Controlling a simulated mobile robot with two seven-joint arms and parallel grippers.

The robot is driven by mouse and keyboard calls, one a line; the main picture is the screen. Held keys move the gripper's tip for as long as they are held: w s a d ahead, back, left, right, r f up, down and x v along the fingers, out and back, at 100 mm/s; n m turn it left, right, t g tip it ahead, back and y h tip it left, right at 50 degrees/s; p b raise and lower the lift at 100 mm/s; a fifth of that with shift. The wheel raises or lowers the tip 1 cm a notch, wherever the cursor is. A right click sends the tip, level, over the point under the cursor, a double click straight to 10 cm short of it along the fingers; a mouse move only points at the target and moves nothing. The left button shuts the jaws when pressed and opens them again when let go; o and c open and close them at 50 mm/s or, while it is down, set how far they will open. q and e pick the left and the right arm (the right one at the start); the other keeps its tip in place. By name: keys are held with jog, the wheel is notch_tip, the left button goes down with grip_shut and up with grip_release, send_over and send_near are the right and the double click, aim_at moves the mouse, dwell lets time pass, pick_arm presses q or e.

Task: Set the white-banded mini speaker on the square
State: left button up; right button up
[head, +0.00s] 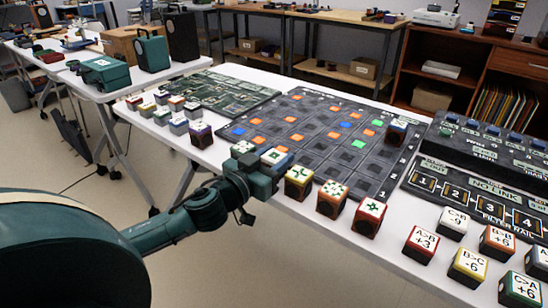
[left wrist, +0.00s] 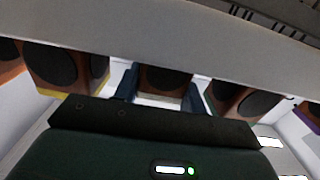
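My left gripper (head: 264,170) is low over the near edge of the table, at a row of mini speakers. A cube with a white-and-green top (head: 243,148) stands just behind it, and another patterned cube (head: 276,157) shows at its fingers. In the left wrist view a dark speaker front (left wrist: 165,78) lies between the two blue fingers, with a pale strip below it. The fingers look spread, with no clear grip. The dark mat (head: 310,142) of squares lies beyond. My right gripper is out of view.
A yellow-banded cube (head: 298,182), an orange one (head: 332,199) and a red one (head: 369,217) stand right of my gripper; a purple one (head: 200,134) stands left. A cube (head: 398,130) sits on the mat's right. A green board (head: 228,92) lies at the left.

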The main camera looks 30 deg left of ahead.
pick_arm(q)
jog(key=o, duration=0.4)
jog(key=shift+r, duration=0.15)
jog(key=s, duration=1.2)
jog(key=shift+a+p, duration=0.3)
jog(key=shift+a, duration=0.1)
